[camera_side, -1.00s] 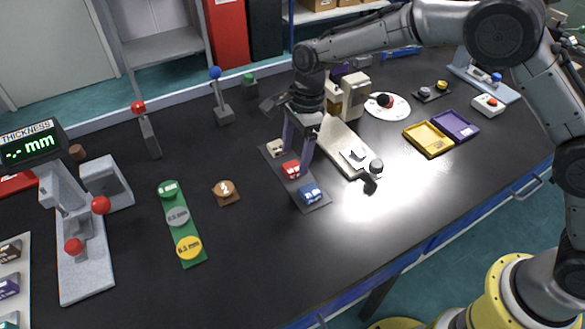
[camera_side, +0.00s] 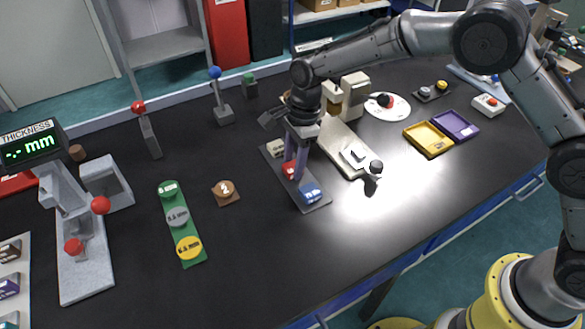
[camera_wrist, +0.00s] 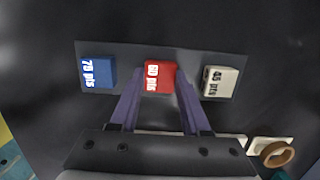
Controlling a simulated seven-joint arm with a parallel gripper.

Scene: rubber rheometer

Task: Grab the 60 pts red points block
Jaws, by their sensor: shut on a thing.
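The red 60 pts block (camera_wrist: 159,77) sits in the middle of a dark grey strip (camera_wrist: 126,60) between two other blocks. My gripper (camera_wrist: 160,78) has its two purple fingers on either side of the red block, shut on it. In the side view my gripper (camera_side: 295,172) points down at the strip (camera_side: 318,205), and the red block (camera_side: 289,169) shows partly behind the fingers. The block appears still at the level of the strip.
A blue 75 pts block (camera_wrist: 98,73) and a white 45 pts block (camera_wrist: 220,82) flank the red one. A white device (camera_side: 345,150) stands close on the right. A brown weight marked 2 (camera_side: 226,192) and a green strip (camera_side: 192,258) lie to the left.

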